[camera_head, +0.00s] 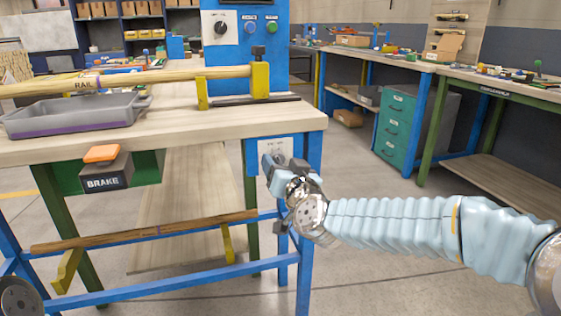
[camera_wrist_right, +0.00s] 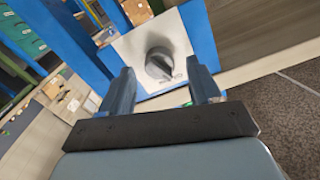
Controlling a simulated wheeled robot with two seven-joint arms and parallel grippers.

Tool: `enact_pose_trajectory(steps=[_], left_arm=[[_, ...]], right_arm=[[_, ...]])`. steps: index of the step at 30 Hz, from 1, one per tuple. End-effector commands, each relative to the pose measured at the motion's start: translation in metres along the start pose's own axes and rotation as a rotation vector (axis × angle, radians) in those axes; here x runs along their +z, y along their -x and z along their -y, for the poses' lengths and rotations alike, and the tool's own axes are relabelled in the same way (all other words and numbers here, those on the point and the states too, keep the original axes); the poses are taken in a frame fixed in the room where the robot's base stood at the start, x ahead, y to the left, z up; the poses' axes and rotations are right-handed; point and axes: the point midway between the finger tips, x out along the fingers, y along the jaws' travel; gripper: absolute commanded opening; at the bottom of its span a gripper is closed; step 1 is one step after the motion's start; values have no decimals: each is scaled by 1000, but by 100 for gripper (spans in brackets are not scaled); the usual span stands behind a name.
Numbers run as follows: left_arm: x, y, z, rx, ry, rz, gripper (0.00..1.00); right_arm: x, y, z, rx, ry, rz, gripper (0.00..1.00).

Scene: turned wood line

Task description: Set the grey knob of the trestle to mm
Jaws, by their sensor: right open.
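The grey knob (camera_wrist_right: 158,64) sits on a white plate (camera_wrist_right: 130,47) and shows between my right fingers in the right wrist view. Markings on the plate beside it are too small to read. In the head view the plate (camera_head: 278,145) is on the blue leg at the trestle's front right corner, and my gripper hides most of the knob. My right gripper (camera_wrist_right: 159,72) is open, one finger to each side of the knob in the picture; I cannot tell if they touch it. It also shows in the head view (camera_head: 272,168). My left gripper is out of view.
A black knob (camera_head: 221,27) and two buttons are on the blue panel behind the bench top (camera_head: 200,121). A grey tray (camera_head: 75,113), a wooden rail (camera_head: 130,78) and an orange-topped BRAKE box (camera_head: 104,170) are to the left. Open floor lies right of the trestle.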

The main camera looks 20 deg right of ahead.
Motion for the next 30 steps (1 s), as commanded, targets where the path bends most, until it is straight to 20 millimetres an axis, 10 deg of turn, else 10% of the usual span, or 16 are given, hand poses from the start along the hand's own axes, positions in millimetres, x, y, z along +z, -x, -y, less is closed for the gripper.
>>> enact_pose_trajectory(steps=[13, 24, 30], left_arm=[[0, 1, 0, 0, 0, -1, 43], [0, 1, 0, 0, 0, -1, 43], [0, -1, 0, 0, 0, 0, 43]], right_arm=[[0, -13, 0, 0, 1, 0, 61], [0, -13, 0, 0, 1, 0, 7], [1, -13, 0, -1, -14, -1, 7]])
